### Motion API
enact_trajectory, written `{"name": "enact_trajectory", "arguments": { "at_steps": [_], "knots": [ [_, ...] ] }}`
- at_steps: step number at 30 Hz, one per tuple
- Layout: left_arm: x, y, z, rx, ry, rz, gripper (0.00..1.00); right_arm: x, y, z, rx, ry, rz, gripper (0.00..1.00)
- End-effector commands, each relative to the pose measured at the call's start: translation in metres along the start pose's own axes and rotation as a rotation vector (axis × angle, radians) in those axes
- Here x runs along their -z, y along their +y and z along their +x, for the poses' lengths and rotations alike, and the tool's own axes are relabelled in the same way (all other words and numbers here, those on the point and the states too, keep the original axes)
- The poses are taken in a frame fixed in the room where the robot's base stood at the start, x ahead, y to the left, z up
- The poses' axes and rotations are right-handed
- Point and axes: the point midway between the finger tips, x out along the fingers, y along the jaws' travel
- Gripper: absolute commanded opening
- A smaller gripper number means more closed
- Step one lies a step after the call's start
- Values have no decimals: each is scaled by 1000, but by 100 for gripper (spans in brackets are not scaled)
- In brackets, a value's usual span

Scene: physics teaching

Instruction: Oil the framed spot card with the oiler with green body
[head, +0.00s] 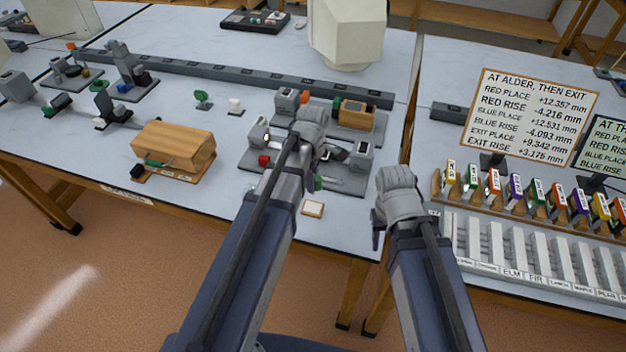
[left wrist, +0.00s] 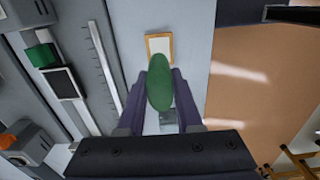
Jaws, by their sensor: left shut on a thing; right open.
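The framed spot card (head: 312,208) is a small pale square with a wooden frame, lying near the table's front edge. It also shows in the left wrist view (left wrist: 160,45), just beyond the green body. My left gripper (left wrist: 160,105) is shut on the oiler with green body (left wrist: 160,83), which hides the lower edge of the card there. In the head view the left gripper (head: 312,186) is mostly hidden by my arm, and only a bit of green shows beside it, behind the card. The oiler's tip cannot be made out. My right gripper (head: 377,226) is open, apart from the card.
A grey apparatus (head: 345,185) stands behind the card. A rack of coloured tags (head: 530,197) and white strips (head: 540,250) fill the right table.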

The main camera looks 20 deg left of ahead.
Motion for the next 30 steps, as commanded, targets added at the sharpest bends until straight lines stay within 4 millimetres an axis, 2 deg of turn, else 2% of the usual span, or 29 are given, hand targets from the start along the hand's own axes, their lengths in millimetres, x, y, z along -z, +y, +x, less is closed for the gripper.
{"name": "enact_trajectory", "arguments": {
  "at_steps": [8,21,30],
  "knots": [
    [0,0,14,0,0,0,0,1,-1,14,0,0,-1,50],
    [0,0,53,0,0,0,0,3,-5,53,-1,0,-1,50],
    [0,0,55,0,0,0,0,3,-5,54,-1,0,-1,50]
  ]
}}
